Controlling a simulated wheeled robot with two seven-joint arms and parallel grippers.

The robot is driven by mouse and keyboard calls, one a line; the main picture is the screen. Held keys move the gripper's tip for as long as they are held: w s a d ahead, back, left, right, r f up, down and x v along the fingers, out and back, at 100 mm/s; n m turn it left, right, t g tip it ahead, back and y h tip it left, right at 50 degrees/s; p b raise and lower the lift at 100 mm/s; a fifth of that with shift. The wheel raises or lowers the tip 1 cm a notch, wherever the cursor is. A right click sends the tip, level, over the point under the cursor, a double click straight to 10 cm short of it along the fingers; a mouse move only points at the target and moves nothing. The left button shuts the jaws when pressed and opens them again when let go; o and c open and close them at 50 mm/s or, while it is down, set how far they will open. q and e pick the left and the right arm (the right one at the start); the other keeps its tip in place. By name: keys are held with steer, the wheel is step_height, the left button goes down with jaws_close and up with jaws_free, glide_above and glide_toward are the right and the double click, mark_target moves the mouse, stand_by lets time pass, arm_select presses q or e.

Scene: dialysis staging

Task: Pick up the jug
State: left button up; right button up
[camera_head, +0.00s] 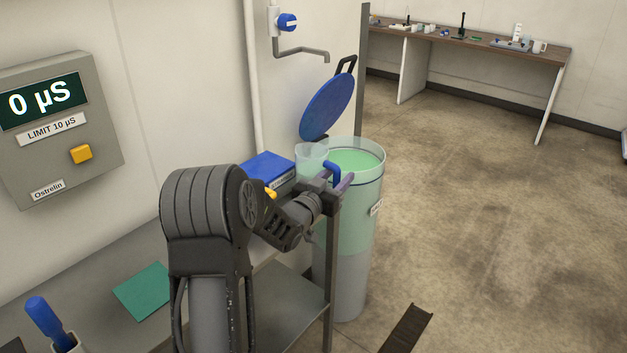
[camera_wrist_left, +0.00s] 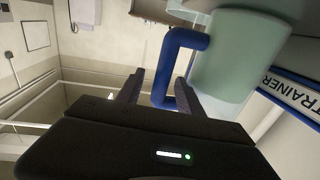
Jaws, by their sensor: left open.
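The jug (camera_head: 311,157) is a clear, pale vessel with a blue handle (camera_head: 332,170), standing by the rim of the tall green-filled container. In the left wrist view the jug (camera_wrist_left: 238,55) looks pale green and its blue handle (camera_wrist_left: 172,65) runs down between my fingers. My left gripper (camera_head: 334,186) is open at the handle; in the left wrist view its two fingers (camera_wrist_left: 159,92) stand on either side of the handle with a gap. I cannot tell whether either finger touches it. My arm hides part of the stand below. My right gripper is not in view.
The tall container (camera_head: 365,215) has its blue lid (camera_head: 327,106) raised behind. A blue box (camera_head: 267,166) lies beside the jug. A tap (camera_head: 300,50) is on the wall above. A meter box (camera_head: 55,125) hangs at left. A far bench (camera_head: 470,45) stands beyond clear floor.

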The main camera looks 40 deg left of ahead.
arm_select(q)
steer(key=shift+c, duration=0.4)
jaws_close()
stand_by(0.4)
stand_by(0.9)
steer(key=shift+r, duration=0.15)
